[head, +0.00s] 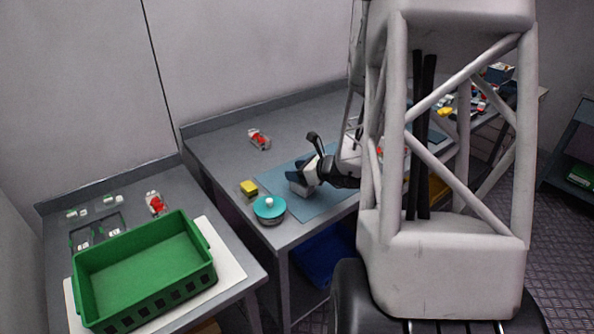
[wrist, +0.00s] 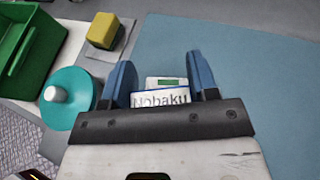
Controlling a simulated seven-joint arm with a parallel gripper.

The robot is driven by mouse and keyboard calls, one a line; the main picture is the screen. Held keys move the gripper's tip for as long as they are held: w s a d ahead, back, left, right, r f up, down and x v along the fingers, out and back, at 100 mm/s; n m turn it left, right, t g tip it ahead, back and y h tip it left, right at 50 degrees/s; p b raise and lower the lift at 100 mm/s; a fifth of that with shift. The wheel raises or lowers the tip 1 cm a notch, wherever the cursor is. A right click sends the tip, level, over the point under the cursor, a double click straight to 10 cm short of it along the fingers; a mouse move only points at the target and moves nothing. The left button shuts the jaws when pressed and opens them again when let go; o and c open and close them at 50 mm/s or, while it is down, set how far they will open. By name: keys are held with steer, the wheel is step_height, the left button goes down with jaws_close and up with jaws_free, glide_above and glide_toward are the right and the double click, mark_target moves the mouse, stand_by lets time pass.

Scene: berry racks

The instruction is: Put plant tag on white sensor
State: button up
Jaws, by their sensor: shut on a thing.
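The plant tag (wrist: 161,98), a white card lettered "Nobaku" with a blue edge, is between the two blue fingers of my gripper (wrist: 161,66) in the wrist view. My gripper is shut on it. The white sensor (wrist: 166,82), with a green display, shows just past the tag's upper edge; the tag hides its nearer part. I cannot tell whether the two touch. In the head view my gripper (head: 301,178) is low over the blue mat, with a white shape under it; tag and sensor cannot be told apart there.
A teal round object (head: 269,209) with a white knob and a yellow block (head: 249,187) stand left of the blue mat (head: 325,205). A green crate (head: 208,246) is on the left table. A red-and-white item (head: 259,139) lies farther back. The mat's right side is clear in the wrist view.

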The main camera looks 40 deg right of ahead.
steer(key=shift+f, duration=0.1)
steer(key=o, duration=0.9)
steer(key=v, duration=1.2)
stand_by(0.9)
